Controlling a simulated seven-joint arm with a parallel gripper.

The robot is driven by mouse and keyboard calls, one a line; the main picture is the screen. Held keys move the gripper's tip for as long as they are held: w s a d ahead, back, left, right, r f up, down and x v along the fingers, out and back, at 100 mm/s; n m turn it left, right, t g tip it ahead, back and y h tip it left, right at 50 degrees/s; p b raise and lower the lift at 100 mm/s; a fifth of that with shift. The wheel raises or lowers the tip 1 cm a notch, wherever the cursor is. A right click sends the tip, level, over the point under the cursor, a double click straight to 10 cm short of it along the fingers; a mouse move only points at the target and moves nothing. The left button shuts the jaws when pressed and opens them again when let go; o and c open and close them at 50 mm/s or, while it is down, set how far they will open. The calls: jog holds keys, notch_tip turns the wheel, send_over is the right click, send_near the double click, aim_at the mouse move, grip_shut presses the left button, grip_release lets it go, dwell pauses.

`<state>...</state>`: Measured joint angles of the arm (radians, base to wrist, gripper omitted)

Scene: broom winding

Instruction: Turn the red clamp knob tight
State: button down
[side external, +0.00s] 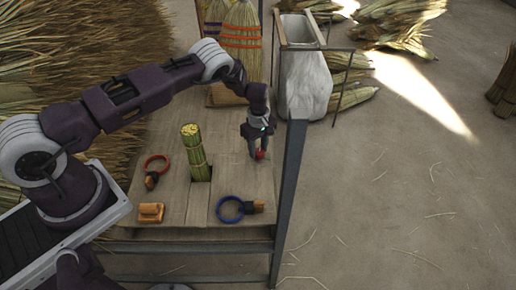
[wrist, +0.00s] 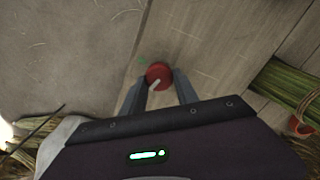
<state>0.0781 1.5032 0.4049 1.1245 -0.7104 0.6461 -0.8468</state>
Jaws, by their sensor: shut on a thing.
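The red clamp knob (wrist: 158,75) is a round red knob with a pale line on its face, at the top middle of the wrist view. In the side view the red knob (side external: 260,155) shows at the tips of my gripper, near the right edge of the wooden table. My gripper (side external: 257,150) points down, and its two fingers stand on either side of the knob, shut on it. In the wrist view my gripper's fingers (wrist: 161,84) reach up to the knob's lower sides. The knob's base is partly hidden by the fingers.
A bound broom bundle (side external: 194,150) stands upright in the table slot. A red ring tool (side external: 156,165), a blue ring tool (side external: 232,209) and a wooden block (side external: 151,213) lie on the table (side external: 225,165). A bagged bin (side external: 305,80) stands behind. Brooms lean at the back.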

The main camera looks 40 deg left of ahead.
jog(key=m, duration=0.4)
jog(key=shift+w+m, duration=0.1)
jog(key=shift+m, duration=0.2)
jog(key=m, duration=0.3)
jog(key=shift+d+m, duration=0.15)
jog(key=shift+m, duration=0.25)
jog(key=m, duration=0.4)
jog(key=shift+d+m, duration=0.1)
jog(key=shift+m, duration=1.9)
jog(key=c, duration=0.9)
grip_release()
jog(key=shift+w+r, duration=0.1)
